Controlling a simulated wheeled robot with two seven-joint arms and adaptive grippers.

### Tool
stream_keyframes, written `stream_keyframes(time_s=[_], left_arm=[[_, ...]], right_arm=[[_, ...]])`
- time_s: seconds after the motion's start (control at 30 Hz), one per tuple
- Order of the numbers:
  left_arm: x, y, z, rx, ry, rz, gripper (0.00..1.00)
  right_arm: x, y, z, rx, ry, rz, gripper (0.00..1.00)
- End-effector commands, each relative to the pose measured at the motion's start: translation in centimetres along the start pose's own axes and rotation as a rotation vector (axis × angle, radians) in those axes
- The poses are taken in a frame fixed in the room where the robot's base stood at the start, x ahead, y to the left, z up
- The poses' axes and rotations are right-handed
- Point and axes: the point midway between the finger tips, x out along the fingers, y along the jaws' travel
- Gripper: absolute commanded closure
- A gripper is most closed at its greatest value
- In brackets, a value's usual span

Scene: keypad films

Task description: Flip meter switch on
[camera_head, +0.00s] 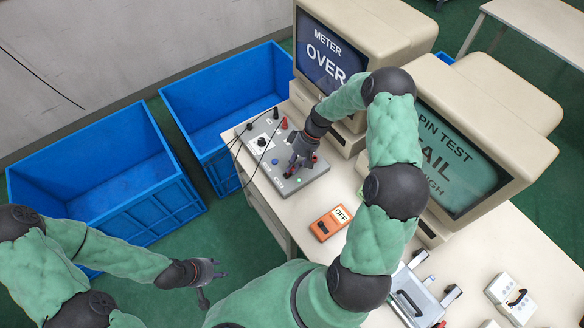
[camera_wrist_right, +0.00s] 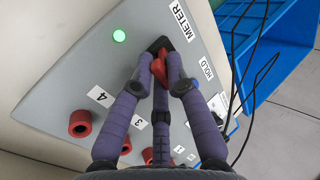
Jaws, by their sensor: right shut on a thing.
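The meter switch (camera_wrist_right: 161,72) is a red lever on a dark base beside the METER label in the right wrist view. It sits on the sloped grey panel box (camera_head: 282,186) on the table. My right gripper (camera_head: 303,158) is over the box in the head view, and its fingers (camera_wrist_right: 160,66) are closed around the red lever. The fingers partly hide the lever, so its exact tilt is hard to tell. A green lamp (camera_wrist_right: 119,36) near the switch is lit. My left gripper (camera_head: 210,279) is open and empty, low at the left, away from the table.
One monitor (camera_head: 328,58) reads METER OVER; another (camera_head: 452,160) reads PIN TEST FAIL HIGH. An orange device (camera_head: 328,224) marked OFF lies on the table (camera_head: 545,262). Red knobs (camera_wrist_right: 80,123) sit near the gripper. Blue crates (camera_head: 100,190) stand at the left.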

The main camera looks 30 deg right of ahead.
Motion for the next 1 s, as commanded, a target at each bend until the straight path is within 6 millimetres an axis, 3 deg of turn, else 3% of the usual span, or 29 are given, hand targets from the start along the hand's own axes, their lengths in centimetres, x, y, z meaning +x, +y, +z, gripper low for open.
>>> stream_keyframes(time_s=[0.33,0.37,0.4,0.47,0.8,1.0], left_arm=[[0.2,-0.1,0.0,0.000,0.000,0.000,0.60],[0.2,-0.1,0.0,0.000,0.000,0.000,0.60],[0.2,-0.1,0.0,0.000,0.000,0.000,0.60],[0.2,-0.1,0.0,0.000,0.000,0.000,0.60],[0.2,-0.1,0.0,0.000,0.001,0.000,0.60],[0.2,-0.1,0.0,0.000,0.000,0.000,0.60]], right_arm=[[0.0,0.1,0.0,-0.001,0.001,-0.019,1.00],[0.0,0.1,0.0,-0.001,0.001,-0.019,0.81],[0.0,0.1,0.0,-0.001,0.001,-0.019,0.70],[0.0,0.1,0.0,-0.001,0.001,-0.019,0.59],[-0.1,0.1,0.0,-0.001,0.002,-0.018,0.59],[-2.3,0.2,-0.1,-0.002,0.004,-0.016,0.59]])
